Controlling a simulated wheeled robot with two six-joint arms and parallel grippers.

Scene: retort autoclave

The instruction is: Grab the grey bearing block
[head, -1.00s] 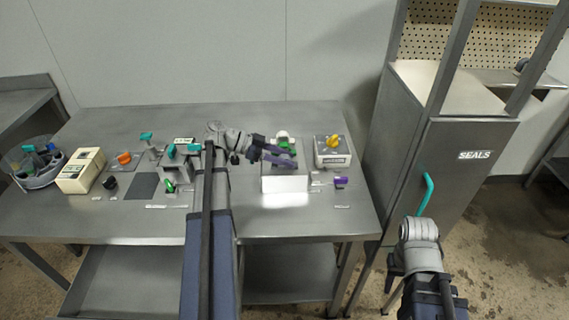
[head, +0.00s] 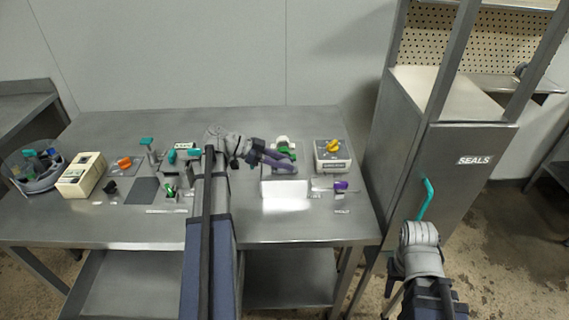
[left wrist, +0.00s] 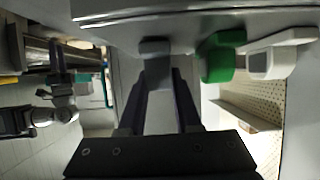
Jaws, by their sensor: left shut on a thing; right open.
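The grey bearing block (left wrist: 155,47) shows in the left wrist view between the tips of my left gripper (left wrist: 156,70), which is shut on it. In the head view my left gripper (head: 292,162) reaches from the left over the back of a white block-shaped stand (head: 285,190). There the fingers hide most of the bearing block. A green part (left wrist: 218,57) is just right of the bearing block in the left wrist view. My right gripper (left wrist: 57,66) hangs empty in front of the cabinet, small in the left wrist view. It is open.
A box with a yellow knob (head: 332,150) stands right of the stand, with a purple part (head: 341,185) in front. Several fixtures and a cream box (head: 82,175) are on the left. The SEALS cabinet (head: 455,170) stands right of the table (head: 330,224). The front table strip is clear.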

